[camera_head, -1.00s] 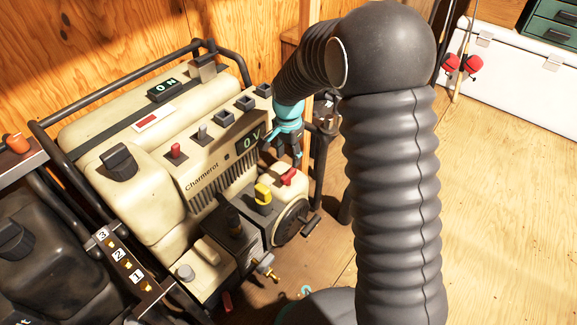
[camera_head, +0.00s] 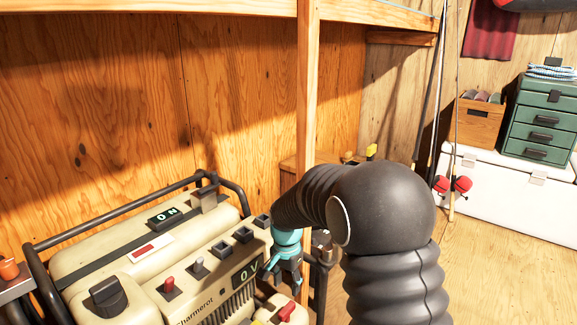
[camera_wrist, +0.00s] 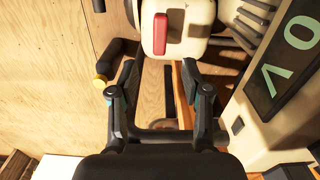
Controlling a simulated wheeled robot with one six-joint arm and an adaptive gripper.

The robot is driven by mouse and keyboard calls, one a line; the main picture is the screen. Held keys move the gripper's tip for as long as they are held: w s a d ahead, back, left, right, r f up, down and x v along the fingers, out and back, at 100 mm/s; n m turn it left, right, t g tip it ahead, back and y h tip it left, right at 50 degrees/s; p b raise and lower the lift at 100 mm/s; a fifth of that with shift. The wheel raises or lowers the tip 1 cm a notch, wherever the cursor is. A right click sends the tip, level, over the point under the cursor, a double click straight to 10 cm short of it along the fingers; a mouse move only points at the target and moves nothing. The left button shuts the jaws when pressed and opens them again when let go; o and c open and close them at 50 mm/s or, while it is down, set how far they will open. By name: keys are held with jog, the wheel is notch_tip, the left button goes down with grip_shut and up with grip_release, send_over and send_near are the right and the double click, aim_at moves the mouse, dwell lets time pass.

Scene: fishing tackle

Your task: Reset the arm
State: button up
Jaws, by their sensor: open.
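My gripper (camera_head: 287,276) is at the end of my dark ribbed arm, beside the right end of the cream generator (camera_head: 205,274). In the wrist view my gripper (camera_wrist: 158,88) has its two black fingers spread apart with nothing between them. A red switch (camera_wrist: 161,34) on a cream part lies beyond the fingertips, apart from them. The generator's display (camera_wrist: 290,60) is close on the right of the wrist view. My arm hides part of the floor and wall behind it.
The generator's black tube frame (camera_head: 120,220) stands around it. A wooden post (camera_head: 307,120) rises behind my gripper. A white chest (camera_head: 510,195) with a green drawer cabinet (camera_head: 541,118) stands at the right. The wooden floor (camera_head: 490,270) at the right is clear.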

jog(key=s+d+r+n+t+p, duration=0.2)
jog(key=s+d+r, duration=0.6)
jog(key=s+r, duration=0.5)
jog(key=s+d+r+n+t+p, duration=0.3)
jog(key=s+d+r, duration=0.5)
jog(key=s+r, duration=0.4)
jog(key=s+n+p, duration=0.1)
jog(key=s, duration=0.2)
jog(key=shift+r+n+t+p, duration=0.3)
jog(key=shift+r+p, duration=0.05)
jog(key=shift+p, duration=0.05)
jog(key=shift+d, duration=0.1)
